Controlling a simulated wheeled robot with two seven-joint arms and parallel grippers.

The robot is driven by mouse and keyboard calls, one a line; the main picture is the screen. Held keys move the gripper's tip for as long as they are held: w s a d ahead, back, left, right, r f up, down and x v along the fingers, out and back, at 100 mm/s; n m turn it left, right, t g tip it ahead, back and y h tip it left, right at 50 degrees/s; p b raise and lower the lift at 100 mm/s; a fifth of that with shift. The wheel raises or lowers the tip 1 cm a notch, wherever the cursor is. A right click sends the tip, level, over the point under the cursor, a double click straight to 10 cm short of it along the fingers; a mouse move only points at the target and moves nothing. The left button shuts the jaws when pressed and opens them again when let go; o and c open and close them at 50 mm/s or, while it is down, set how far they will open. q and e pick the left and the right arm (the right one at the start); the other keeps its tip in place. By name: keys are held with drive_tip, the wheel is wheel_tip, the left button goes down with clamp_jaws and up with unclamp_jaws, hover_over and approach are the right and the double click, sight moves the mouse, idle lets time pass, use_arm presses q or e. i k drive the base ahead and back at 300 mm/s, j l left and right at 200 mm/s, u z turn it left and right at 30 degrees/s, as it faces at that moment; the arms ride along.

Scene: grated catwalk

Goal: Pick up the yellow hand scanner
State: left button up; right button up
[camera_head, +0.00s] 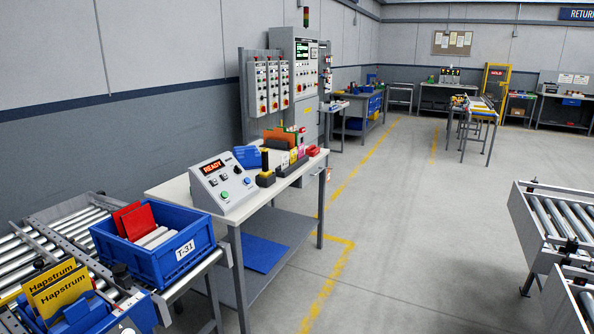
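I cannot clearly make out a yellow hand scanner. A small black upright item with a yellow lower part (265,178) stands on the white-topped workbench (177,190), just right of the grey control box; it is too small to tell whether it is the scanner. Small coloured items, some yellow, stand in a dark rack (292,168) to its right, and they are also too small to tell. Neither of my grippers is in view.
A grey control box (224,184) reading "READY" stands on the bench. A blue bin (140,256) marked T-31 sits at the left by a roller conveyor (68,226). Yellow "Hapstrum" packs (58,290) are at bottom left. The floor (400,240) right of the bench is clear; another conveyor (550,220) is at right.

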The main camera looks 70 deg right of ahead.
sight(265, 172)
drive_tip(key=i+l+z, duration=0.25)
drive_tip(key=l, duration=0.2)
drive_tip(key=i+l+z, duration=0.1)
drive_tip(key=l+z, duration=0.15)
drive_tip(key=l, duration=0.25)
drive_tip(key=i+l+z, duration=0.25)
drive_tip(key=l, duration=0.15)
